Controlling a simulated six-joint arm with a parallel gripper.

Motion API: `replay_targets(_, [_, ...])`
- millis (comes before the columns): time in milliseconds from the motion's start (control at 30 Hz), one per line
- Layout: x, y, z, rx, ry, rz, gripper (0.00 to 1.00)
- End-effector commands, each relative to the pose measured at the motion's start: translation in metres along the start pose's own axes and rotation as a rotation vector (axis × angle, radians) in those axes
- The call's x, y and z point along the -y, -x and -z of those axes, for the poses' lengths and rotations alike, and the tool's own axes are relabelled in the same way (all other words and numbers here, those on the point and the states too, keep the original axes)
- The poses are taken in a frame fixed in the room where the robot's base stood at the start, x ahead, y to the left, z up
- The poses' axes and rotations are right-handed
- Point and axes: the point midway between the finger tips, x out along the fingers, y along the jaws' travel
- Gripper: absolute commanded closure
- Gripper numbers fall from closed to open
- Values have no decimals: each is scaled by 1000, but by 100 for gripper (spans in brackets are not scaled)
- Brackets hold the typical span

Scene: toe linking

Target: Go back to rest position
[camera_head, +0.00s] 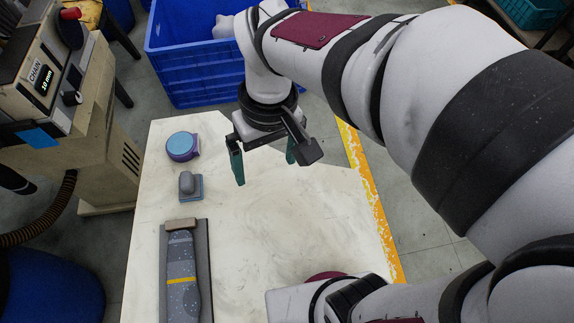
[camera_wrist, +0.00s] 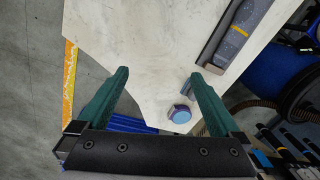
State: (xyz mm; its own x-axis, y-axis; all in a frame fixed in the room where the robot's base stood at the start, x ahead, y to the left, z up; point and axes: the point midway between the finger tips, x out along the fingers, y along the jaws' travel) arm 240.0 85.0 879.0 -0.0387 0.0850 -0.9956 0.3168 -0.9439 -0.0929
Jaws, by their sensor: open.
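My gripper (camera_head: 264,166) is open and empty. It hangs above the far part of the white table (camera_head: 290,215), its two green fingers apart. The arm reaches in from the right in the head view. Whether the fingertips touch the table cannot be told, but they look raised above it.
A round blue-purple item (camera_head: 182,146), a small grey block with a knob (camera_head: 190,186) and a grey speckled sock-like piece (camera_head: 181,275) on a dark board line the table's left side. A machine (camera_head: 60,80) stands left, a blue crate (camera_head: 190,60) behind. The table's middle is clear.

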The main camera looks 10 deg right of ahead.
Motion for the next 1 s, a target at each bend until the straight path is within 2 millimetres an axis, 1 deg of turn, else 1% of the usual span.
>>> replay_targets(33, [-11, 5, -34, -14, -205, 17, 0])
replay_targets(100, [-16, 2, -76, -16, -477, 44, 0])
replay_targets(200, [-15, -7, -111, -15, -721, 69, 0])
replay_targets(233, [-15, -9, -116, -14, -760, 73, 0])
replay_targets(333, [-14, -11, -123, -11, -814, 78, 0])
replay_targets(1000, [-14, -11, -122, -11, -809, 77, 0])
